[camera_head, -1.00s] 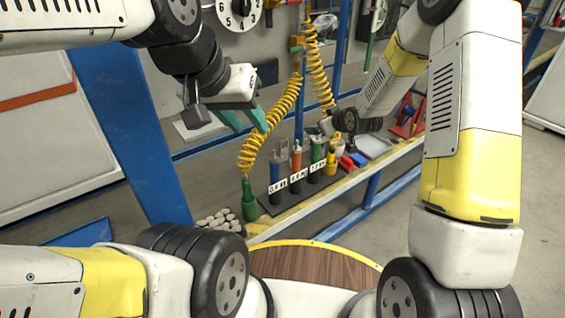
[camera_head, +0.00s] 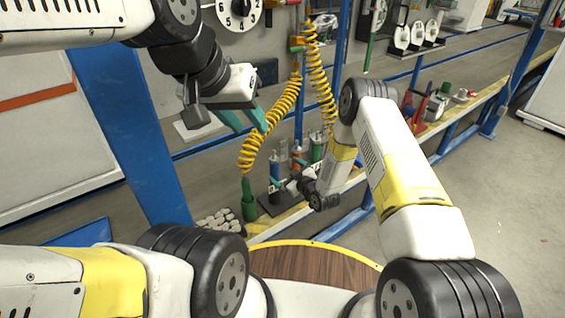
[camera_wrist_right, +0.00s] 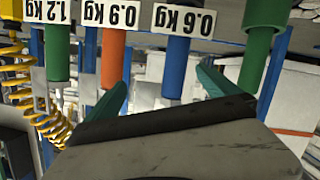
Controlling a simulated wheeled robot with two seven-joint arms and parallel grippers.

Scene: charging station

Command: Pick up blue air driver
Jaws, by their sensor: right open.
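The blue air driver (camera_head: 275,165) stands upright in the tool rack, at the 0.6 kg label. In the right wrist view, which is upside down, the blue driver (camera_wrist_right: 175,65) shows between my finger directions, beyond the fingertips. My right gripper (camera_head: 281,184) is open in front of the rack, close to the blue driver; in the wrist view, its fingers (camera_wrist_right: 163,80) are spread and empty. I cannot tell whether they touch it. My left gripper (camera_head: 244,118) hangs higher, left of the yellow coiled hose, with its teal fingers apart and empty.
An orange driver (camera_head: 296,150) and a green driver (camera_head: 317,150) stand beside the blue one. A larger green tool (camera_head: 249,206) hangs on a yellow coiled hose (camera_head: 252,146) to the left. A blue post (camera_head: 130,135) stands near my left arm. A round wooden top (camera_head: 310,263) lies in front.

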